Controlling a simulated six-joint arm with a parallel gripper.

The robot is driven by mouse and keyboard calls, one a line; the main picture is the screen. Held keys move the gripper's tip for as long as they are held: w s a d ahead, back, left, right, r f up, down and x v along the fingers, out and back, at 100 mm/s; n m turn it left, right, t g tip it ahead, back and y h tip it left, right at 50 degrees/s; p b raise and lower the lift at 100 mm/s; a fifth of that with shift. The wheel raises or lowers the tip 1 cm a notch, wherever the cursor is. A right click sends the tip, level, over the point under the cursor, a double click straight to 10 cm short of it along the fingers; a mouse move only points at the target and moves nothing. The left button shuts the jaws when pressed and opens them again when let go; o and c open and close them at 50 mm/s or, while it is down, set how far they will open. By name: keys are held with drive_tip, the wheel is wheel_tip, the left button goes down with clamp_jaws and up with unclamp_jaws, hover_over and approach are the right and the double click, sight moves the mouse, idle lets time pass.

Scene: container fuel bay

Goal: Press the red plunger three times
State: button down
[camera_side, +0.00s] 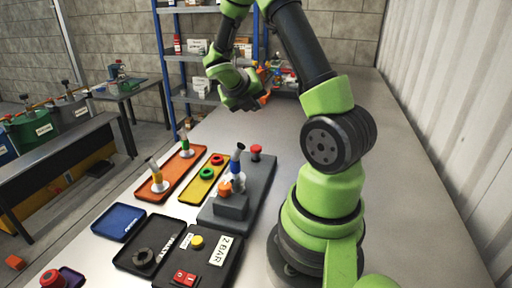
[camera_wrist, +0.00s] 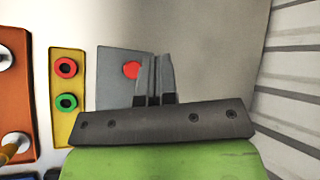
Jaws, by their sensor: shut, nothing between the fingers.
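The red plunger (camera_side: 256,150) stands on the far end of a grey block (camera_side: 262,178). In the wrist view the red plunger (camera_wrist: 132,70) shows as a red disc on the grey block (camera_wrist: 112,62), just left of my fingertips. My gripper (camera_wrist: 158,62) is shut and empty, its two fingers side by side. In the side view my gripper (camera_side: 262,97) hangs above and beyond the plunger, apart from it. The fingers cover a small part of the block in the wrist view.
An orange tray (camera_side: 168,184) and a yellow tray (camera_side: 193,190) with red and green rings lie left of the block. A blue-banded nozzle (camera_side: 237,170) and an orange knob (camera_side: 225,187) stand on the block. Black trays (camera_side: 150,262) lie in front. The bench right of the block is clear.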

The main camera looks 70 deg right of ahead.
sight(255, 146)
drive_tip(key=shift+f, duration=0.1)
drive_tip(key=shift+f, duration=4.35)
drive_tip(key=shift+f, duration=0.4)
drive_tip(key=shift+f, duration=1.35)
drive_tip(key=shift+r, duration=1.8)
drive_tip(key=shift+r, duration=0.1)
drive_tip(key=shift+r, duration=2.4)
